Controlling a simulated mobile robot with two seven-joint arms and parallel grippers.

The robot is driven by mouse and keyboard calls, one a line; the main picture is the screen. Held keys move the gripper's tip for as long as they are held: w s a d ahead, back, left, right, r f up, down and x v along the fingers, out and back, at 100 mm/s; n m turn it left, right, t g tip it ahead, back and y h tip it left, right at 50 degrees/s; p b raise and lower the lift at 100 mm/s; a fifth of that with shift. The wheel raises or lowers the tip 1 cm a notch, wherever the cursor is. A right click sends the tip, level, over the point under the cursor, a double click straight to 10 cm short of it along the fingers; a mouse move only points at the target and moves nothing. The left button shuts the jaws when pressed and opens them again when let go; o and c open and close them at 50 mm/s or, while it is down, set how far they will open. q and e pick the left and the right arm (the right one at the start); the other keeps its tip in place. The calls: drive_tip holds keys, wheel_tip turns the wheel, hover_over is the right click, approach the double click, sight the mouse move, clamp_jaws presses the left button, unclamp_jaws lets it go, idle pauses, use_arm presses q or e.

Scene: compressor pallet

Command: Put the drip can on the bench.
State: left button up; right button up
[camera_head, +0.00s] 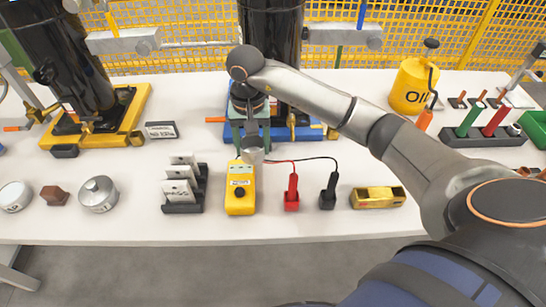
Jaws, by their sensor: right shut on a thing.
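My right gripper (251,138) points down over the middle of the bench, in front of the blue-based compressor. It is shut on a small grey thing (253,156), which may be the drip can; it is too small and too covered to be sure. This grey thing shows just behind the top end of the yellow meter box (240,190). I cannot tell whether it touches the bench (300,227). My left gripper is not in view.
Left are a yellow-based compressor (133,118), lidded tin (98,194) and card rack (184,207). Right of the meter are red (292,194) and black (328,192) clips, a yellow box (378,198) and an oil can (411,88). The front bench strip is clear.

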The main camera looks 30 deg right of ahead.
hover_over(273, 167)
drive_tip(key=f, duration=0.3)
drive_tip(key=a+f, duration=0.1)
drive_tip(key=f, duration=0.1)
drive_tip(key=shift+s+f, duration=0.1)
drive_tip(key=shift+f, duration=0.2)
drive_tip(key=shift+d+f, duration=0.25)
drive_tip(key=shift+f, duration=0.75)
drive_tip(key=shift+d+f, duration=0.25)
drive_tip(key=shift+f, duration=0.75)
drive_tip(key=shift+f, duration=0.1)
drive_tip(key=shift+f+b, duration=0.15)
drive_tip(key=shift+b, duration=0.15)
drive_tip(key=o, duration=1.2)
wheel_tip(273, 167, up, 13)
drive_tip(key=shift+f+p, duration=0.2)
drive_tip(key=shift+p, duration=0.15)
